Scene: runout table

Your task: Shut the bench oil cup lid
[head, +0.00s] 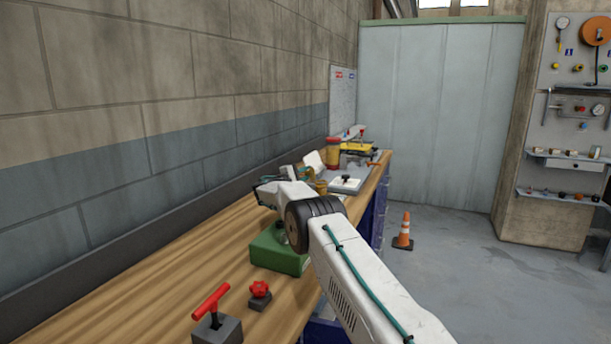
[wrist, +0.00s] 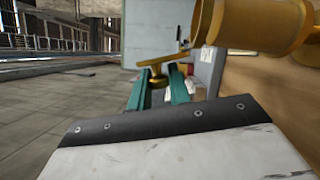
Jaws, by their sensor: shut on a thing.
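The brass bench oil cup (wrist: 250,22) fills the upper right of the wrist view, with its round body close to the camera. Its brass lid (wrist: 153,76) is a small flat piece standing out to the left of the body, so it looks open. My gripper (wrist: 162,82) has its teal fingers closed on the lid at their tips. In the head view a little of the brass cup (head: 319,184) shows behind my wrist, and my arm hides the fingers and the lid there.
A green box (head: 278,252), a red T-handle (head: 211,300) and a red star knob (head: 260,289) stand on the wooden bench (head: 150,285). Beyond my wrist are a white plate (head: 345,186) and a red-and-yellow cylinder (head: 333,154). An orange cone (head: 403,232) stands on the floor.

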